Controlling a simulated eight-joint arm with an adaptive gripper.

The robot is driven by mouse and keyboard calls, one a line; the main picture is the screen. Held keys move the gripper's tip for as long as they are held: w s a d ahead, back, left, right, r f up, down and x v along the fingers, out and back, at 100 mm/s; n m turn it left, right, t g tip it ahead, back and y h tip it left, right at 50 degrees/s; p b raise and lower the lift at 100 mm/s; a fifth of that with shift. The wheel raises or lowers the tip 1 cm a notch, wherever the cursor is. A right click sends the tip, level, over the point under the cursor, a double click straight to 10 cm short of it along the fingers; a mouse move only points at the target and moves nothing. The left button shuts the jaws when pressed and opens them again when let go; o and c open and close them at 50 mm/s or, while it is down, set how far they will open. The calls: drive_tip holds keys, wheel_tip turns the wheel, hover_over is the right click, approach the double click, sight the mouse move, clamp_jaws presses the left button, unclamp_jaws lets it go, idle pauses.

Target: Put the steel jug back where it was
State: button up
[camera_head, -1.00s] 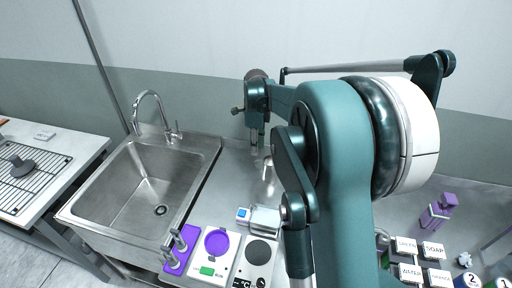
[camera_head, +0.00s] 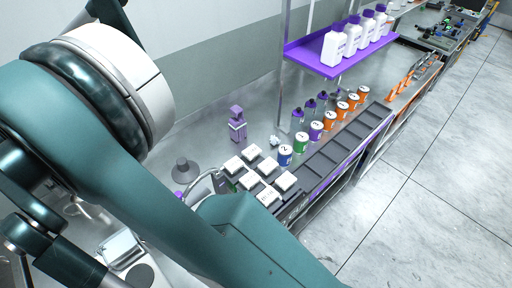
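A shiny steel object (camera_head: 88,209), which may be the steel jug, shows only in part at the lower left. It is on the counter behind my arm links, and its shape is too covered to be sure. A curved metal piece (camera_head: 203,182) stands by the white-lidded containers, partly hidden by my arm; I cannot tell what it belongs to. My arm fills the left and bottom of the view. My gripper's fingers are out of the picture, so what they hold cannot be seen.
White-lidded containers (camera_head: 269,166) stand beside several numbered cans (camera_head: 301,143). A purple shelf (camera_head: 330,66) holds white bottles. Empty dark trays (camera_head: 325,162) line the front edge. A clear metallic box (camera_head: 121,247) is lower left.

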drive_tip(key=w+d+r+n, duration=0.1)
drive_tip(key=w+d+r, duration=0.7)
drive_tip(key=w+d, duration=0.3)
drive_tip(key=w+d+r+n+t+y, duration=0.1)
drive_tip(key=w+d+r, duration=0.25)
drive_tip(key=d, duration=0.85)
drive_tip(key=w+d+r+n+t, duration=0.1)
drive_tip(key=w+d+r, duration=0.3)
drive_tip(key=d, duration=0.8)
drive_tip(key=w+d+r+n+t+y, duration=0.15)
drive_tip(key=d+r, duration=0.45)
drive_tip(key=d, duration=0.7)
drive_tip(key=s+d+r+n+t, duration=0.1)
drive_tip(key=s+d, duration=0.2)
drive_tip(key=d, duration=1)
drive_tip(key=s+d+n+t, duration=0.1)
drive_tip(key=s+d, duration=0.2)
drive_tip(key=d, duration=1)
drive_tip(key=s+d+f+n+t+h, duration=0.1)
drive_tip(key=s+d+f, duration=0.2)
drive_tip(key=s+d, duration=0.3)
drive_tip(key=s+d+f+t+h, duration=0.1)
drive_tip(key=s+d+f, duration=0.2)
drive_tip(key=s+d, duration=0.3)
drive_tip(key=d, duration=0.5)
drive_tip(key=shift+s+d+f+n, duration=0.3)
drive_tip(key=shift+s+f+n, duration=0.05)
drive_tip(key=shift+s, duration=0.05)
